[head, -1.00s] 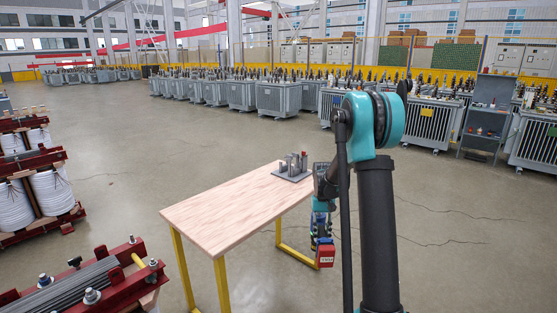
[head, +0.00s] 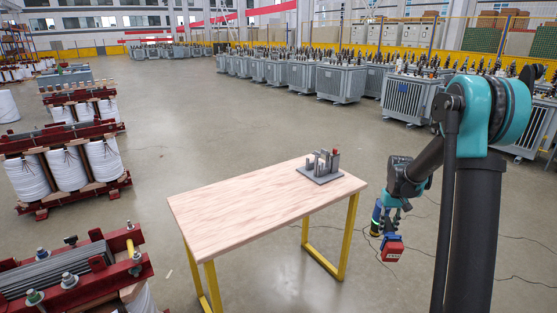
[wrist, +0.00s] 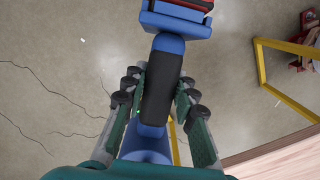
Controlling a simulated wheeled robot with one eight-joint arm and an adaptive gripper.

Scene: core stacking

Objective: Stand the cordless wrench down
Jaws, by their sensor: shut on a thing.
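The cordless wrench (head: 391,247) is blue with a red battery block at its lower end. It hangs in my gripper (head: 391,210), off the right end of the table and clear of it. In the wrist view my gripper (wrist: 160,95) is shut around the black grip of the wrench (wrist: 163,85), with fingers on both sides. The blue and red base (wrist: 178,15) points away from the palm. The wrench's head is partly hidden by the palm. The wooden table (head: 250,205) has a wide bare top.
A grey fixture (head: 320,168) with upright posts and a small red part stands at the table's far right corner. Yellow table legs (head: 347,235) stand left of the wrench. Red-framed cores with white coils (head: 65,170) stand at the left. The floor between is clear.

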